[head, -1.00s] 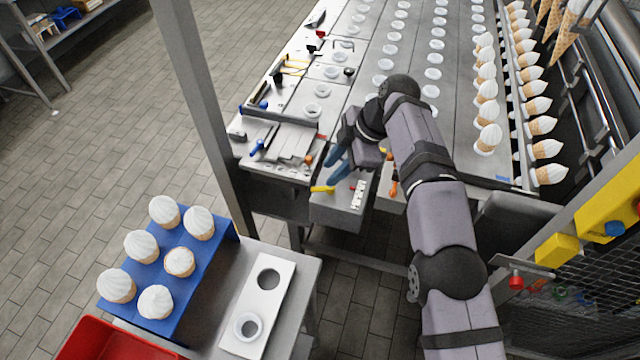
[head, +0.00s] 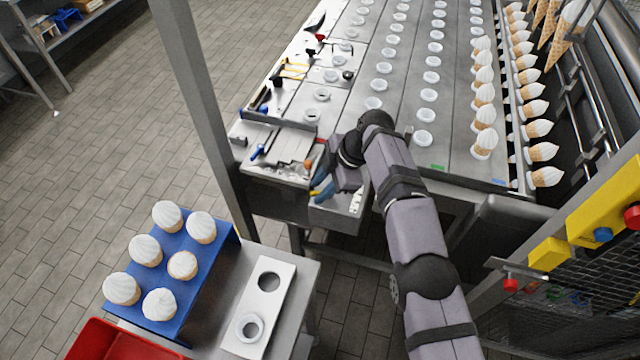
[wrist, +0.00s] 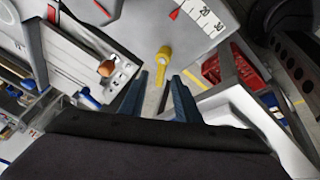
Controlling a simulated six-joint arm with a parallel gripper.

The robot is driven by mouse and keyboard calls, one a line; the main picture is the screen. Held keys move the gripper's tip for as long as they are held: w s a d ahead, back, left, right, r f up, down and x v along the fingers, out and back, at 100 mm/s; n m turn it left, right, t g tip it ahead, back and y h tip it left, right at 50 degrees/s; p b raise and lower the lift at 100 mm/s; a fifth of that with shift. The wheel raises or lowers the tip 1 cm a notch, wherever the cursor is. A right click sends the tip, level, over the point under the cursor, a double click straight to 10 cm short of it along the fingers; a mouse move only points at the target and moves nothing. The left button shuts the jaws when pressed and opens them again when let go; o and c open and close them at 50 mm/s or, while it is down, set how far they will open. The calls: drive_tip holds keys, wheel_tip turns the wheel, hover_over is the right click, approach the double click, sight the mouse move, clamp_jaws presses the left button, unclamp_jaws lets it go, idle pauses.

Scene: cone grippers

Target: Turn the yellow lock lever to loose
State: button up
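The yellow lock lever (wrist: 163,66) is on the face of a grey box (wrist: 140,22) in the wrist view. Its round hub is at the top and its arm points down in the picture, toward the gap between my fingers. My gripper (wrist: 160,98) is open, with its two blue fingers apart on either side of the lever's line. In the head view my gripper (head: 323,189) is at the grey box (head: 333,217), and only a bit of yellow shows beside the fingers. Whether the fingers touch the lever cannot be told.
A numbered scale (wrist: 205,18) and a red pointer are on the box near the lever. An orange knob (wrist: 106,68) is on the left. A red crate (wrist: 228,68) lies beyond on the right. The tool bench (head: 272,175) stands left of the box.

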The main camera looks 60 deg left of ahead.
drive_tip(key=shift+s+f, duration=0.1)
drive_tip(key=shift+f, duration=0.2)
clamp_jaws()
